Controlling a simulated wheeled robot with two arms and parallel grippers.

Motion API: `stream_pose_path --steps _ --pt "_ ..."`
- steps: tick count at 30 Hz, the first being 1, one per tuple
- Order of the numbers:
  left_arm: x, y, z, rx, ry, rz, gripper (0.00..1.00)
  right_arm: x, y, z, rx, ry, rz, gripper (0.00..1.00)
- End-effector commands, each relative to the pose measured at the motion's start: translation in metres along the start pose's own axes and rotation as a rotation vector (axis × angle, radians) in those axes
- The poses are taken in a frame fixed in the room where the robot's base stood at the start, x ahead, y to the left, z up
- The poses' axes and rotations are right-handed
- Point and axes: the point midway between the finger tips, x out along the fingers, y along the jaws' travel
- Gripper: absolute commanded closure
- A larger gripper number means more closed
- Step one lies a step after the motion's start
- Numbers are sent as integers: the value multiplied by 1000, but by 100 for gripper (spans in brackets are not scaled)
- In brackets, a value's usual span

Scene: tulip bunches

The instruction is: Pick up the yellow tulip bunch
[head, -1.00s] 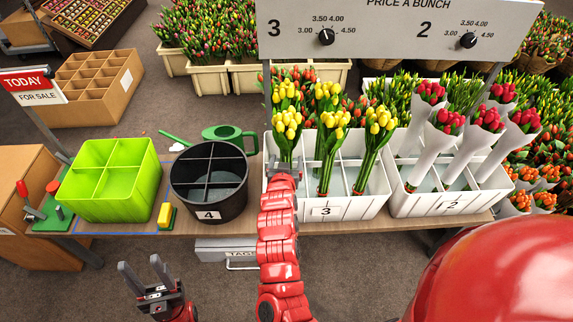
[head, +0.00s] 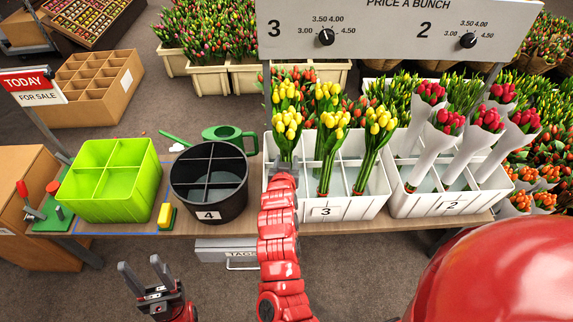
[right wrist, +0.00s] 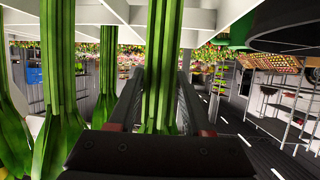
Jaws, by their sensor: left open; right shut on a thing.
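Three yellow tulip bunches stand in the white bin marked 3 (head: 348,212): the left bunch (head: 287,122), the middle bunch (head: 329,132) and the right bunch (head: 373,145). My right gripper (head: 284,168) is at the left bunch, low on its stems. In the right wrist view my right gripper (right wrist: 160,108) is shut on the green stems (right wrist: 161,70) of that bunch, between its two fingers. Other stems (right wrist: 58,90) stand to the left there. My left gripper (head: 146,273) is open and empty, low in front of the table.
A black divided bucket marked 4 (head: 208,218) stands left of the white bin. Wrapped red tulips (head: 447,122) stand in bin 2 (head: 420,207). A price board (head: 390,30) is behind.

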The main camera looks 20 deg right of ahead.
Motion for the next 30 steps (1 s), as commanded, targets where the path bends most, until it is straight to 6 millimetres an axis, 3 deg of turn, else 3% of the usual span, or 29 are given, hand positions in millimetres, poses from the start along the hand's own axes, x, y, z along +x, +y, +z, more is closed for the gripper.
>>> stream_pose_path --steps 8,18,24,30 --pt "2 0 0 0 0 0 50 -5 0 -12 0 1 0 100" --pt "5 0 -1 0 0 0 50 -32 -1 -78 3 9 -2 100" --pt "5 0 -1 0 0 0 50 -38 -1 -92 0 2 -1 100" --pt "5 0 -1 0 0 0 50 -38 -1 -93 0 1 0 100"
